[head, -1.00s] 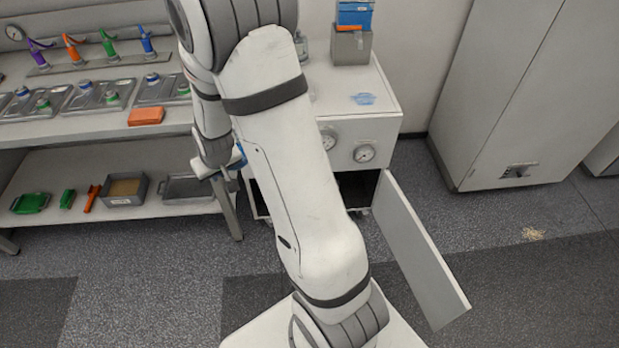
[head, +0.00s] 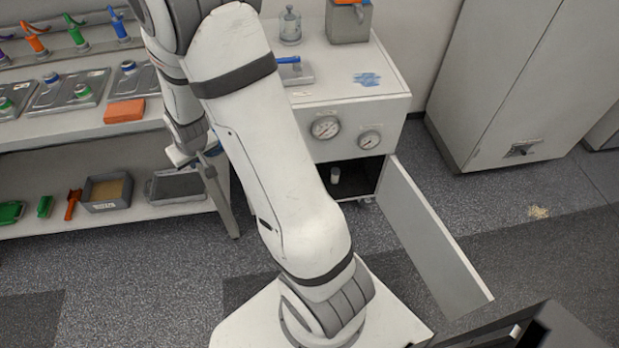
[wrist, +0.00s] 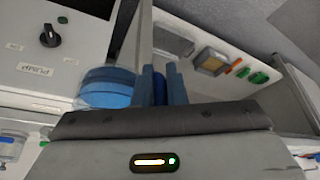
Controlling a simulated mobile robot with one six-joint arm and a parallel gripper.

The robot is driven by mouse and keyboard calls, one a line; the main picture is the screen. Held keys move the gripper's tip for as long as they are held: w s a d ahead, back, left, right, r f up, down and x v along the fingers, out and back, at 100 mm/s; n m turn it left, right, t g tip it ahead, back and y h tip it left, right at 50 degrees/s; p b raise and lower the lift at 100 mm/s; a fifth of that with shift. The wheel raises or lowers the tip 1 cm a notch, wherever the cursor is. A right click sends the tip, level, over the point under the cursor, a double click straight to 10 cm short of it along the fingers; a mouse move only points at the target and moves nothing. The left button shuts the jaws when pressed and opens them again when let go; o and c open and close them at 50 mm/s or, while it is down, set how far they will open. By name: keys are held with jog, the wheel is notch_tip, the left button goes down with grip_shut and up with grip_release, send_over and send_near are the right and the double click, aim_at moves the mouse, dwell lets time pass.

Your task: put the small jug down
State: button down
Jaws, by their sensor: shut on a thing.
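My gripper (wrist: 160,85) shows two blue fingers close together in the wrist view. A blue rounded body (wrist: 106,90), seemingly the small jug, is right beside the fingers on the left. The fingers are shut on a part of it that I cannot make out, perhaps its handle. In the head view my gripper (head: 208,160) is in front of the left shelf's right end, partly hidden by my arm. The jug is hardly visible there, with only a trace of blue.
A white cabinet (head: 372,113) with gauges has its door (head: 425,235) open, and a white cup (head: 335,174) inside. Its top holds a glass bottle (head: 290,25), a grey box (head: 348,22) and a blue patch (head: 367,79). The left shelf (head: 150,207) bears trays and tools.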

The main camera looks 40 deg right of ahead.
jog(key=w+d+f+b, duration=0.1)
jog(key=d+f+b, duration=0.1)
jog(key=f+b, duration=1.7)
jog(key=w+d+f+b, duration=0.1)
jog(key=d+f+b, duration=0.2)
jog(key=f+b, duration=1.6)
jog(key=s+d+f+b, duration=0.2)
jog(key=s+d+f, duration=0.2)
jog(key=d+f, duration=1)
jog(key=s+d+f+b, duration=0.1)
jog(key=s+d+f, duration=0.2)
jog(key=d+f, duration=1.15)
jog(key=w+r, duration=0.1)
jog(key=w, duration=0.4)
jog(key=w+d, duration=0.1)
jog(key=w, duration=0.5)
jog(key=w+r, duration=0.1)
jog(key=w, duration=0.5)
jog(key=shift+w+d+r+p, duration=0.15)
jog(key=shift+d+r+p, duration=0.05)
jog(key=shift+r+p, duration=0.15)
jog(key=shift+f+b, duration=0.35)
jog(key=shift+f, duration=1.45)
jog(key=c, duration=1.5)
grip_release()
jog(key=shift+f, duration=0.1)
